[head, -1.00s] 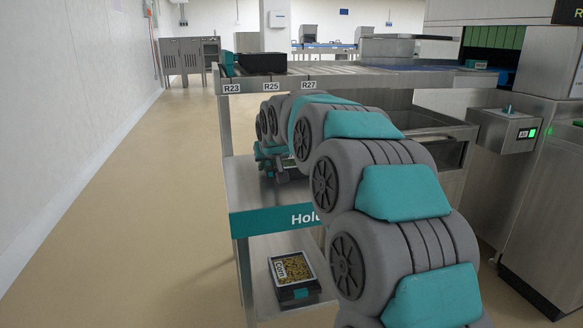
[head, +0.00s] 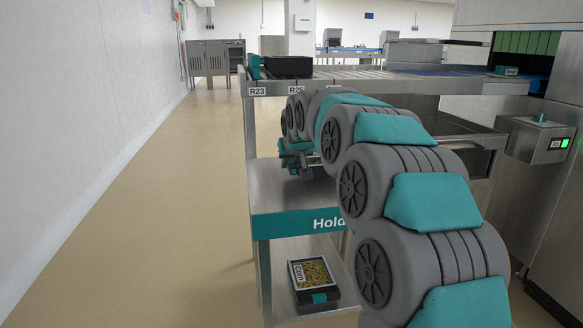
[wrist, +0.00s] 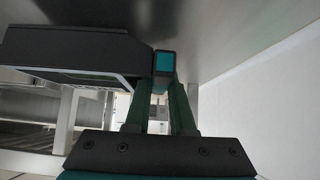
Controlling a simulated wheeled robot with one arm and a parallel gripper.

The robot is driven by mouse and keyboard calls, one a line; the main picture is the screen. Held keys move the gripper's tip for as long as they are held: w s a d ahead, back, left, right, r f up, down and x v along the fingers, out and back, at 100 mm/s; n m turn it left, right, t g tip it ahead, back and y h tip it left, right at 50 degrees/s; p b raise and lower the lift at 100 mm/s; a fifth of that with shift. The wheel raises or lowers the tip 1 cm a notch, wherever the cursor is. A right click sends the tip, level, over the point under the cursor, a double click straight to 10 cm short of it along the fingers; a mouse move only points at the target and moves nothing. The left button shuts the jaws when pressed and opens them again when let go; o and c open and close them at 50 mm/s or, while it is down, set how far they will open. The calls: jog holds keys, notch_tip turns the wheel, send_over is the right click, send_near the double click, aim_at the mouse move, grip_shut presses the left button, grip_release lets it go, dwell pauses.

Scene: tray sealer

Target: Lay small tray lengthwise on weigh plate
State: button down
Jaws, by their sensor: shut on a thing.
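In the wrist view, my gripper (wrist: 158,88) is shut on the teal tab (wrist: 164,62) at the end of a dark tray (wrist: 75,50). The tray extends to the left of the fingers, and its contents are hidden. In the head view, my gripper is low over the Hold rack's middle shelf (head: 285,198), largely hidden behind my arm. I cannot tell in that view whether the held tray touches the shelf. I cannot make out a weigh plate in either view.
A corn tray (head: 314,276) with a teal tab lies on the rack's bottom shelf. A black tray (head: 287,67) sits on the roller top by the R23 and R25 labels. A machine with a green-lit panel (head: 540,138) stands right. The floor (head: 190,190) at left is clear.

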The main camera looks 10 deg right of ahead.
jog(key=shift+r, duration=0.9)
jog(key=shift+s+d+r, duration=0.15)
jog(key=shift+s+d, duration=0.05)
jog(key=s+d, duration=0.3)
jog(key=s+d+r, duration=0.1)
jog(key=s+d, duration=0.1)
jog(key=s, duration=0.2)
jog(key=s+d, duration=0.3)
jog(key=s, duration=0.1)
jog(key=shift+s+d+r, duration=0.15)
jog(key=shift+s+d, duration=0.1)
jog(key=shift+d, duration=0.05)
jog(key=shift+s+d, duration=0.35)
jog(key=shift+s, duration=0.1)
